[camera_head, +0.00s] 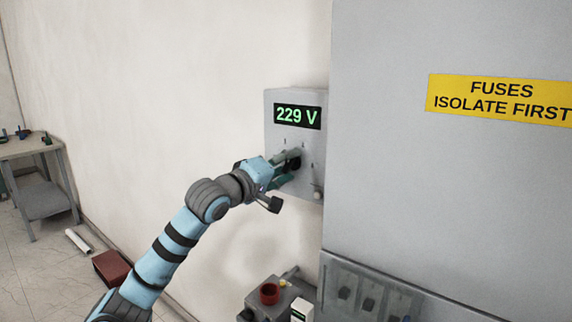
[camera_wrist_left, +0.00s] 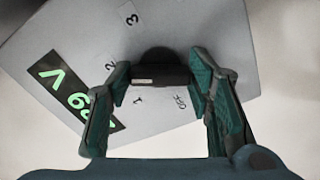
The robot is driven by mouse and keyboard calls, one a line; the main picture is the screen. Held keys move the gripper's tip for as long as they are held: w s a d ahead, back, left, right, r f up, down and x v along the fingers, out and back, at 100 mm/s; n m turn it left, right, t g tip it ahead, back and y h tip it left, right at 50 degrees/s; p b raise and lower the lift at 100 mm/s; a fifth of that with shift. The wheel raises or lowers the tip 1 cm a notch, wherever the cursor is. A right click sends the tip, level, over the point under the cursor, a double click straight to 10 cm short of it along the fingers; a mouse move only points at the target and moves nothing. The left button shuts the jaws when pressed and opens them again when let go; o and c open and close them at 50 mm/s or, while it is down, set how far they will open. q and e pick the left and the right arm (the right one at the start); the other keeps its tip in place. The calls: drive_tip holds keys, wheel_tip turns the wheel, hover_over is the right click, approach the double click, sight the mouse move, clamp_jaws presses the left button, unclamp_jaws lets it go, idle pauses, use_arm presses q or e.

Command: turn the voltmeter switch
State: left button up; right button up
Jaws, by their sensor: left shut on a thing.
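The voltmeter box (camera_head: 273,136) is a grey panel on the wall, and its display (camera_head: 297,116) reads 229 V in green. Its switch is a black knob (camera_wrist_left: 160,75) with a bar handle and a small white mark near the bar's left end in the wrist view. The labels 1, 2, 3 and OFF are printed around it. My left gripper (camera_head: 287,168) is at the box, shut on the knob with one green-padded finger at each end of the bar. In the head view the fingers hide most of the knob. My right gripper is not in view.
A large grey cabinet (camera_head: 400,180) with a yellow fuse warning label (camera_head: 500,98) stands just right of the box. A red box (camera_head: 112,267) lies on the floor at left.

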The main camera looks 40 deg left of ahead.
sight(294, 121)
use_arm(q)
drive_tip(key=m+p, duration=0.1)
drive_tip(key=m, duration=0.5)
drive_tip(key=shift+r+m, duration=0.1)
drive_tip(key=shift+m, duration=0.2)
drive_tip(key=m+p, duration=0.1)
drive_tip(key=m, duration=0.5)
idle(0.3)
drive_tip(key=o, duration=1.1)
drive_tip(key=shift+o, duration=0.2)
wheel_tip(294, 121, up, 10)
drive_tip(key=shift+w+f, duration=0.1)
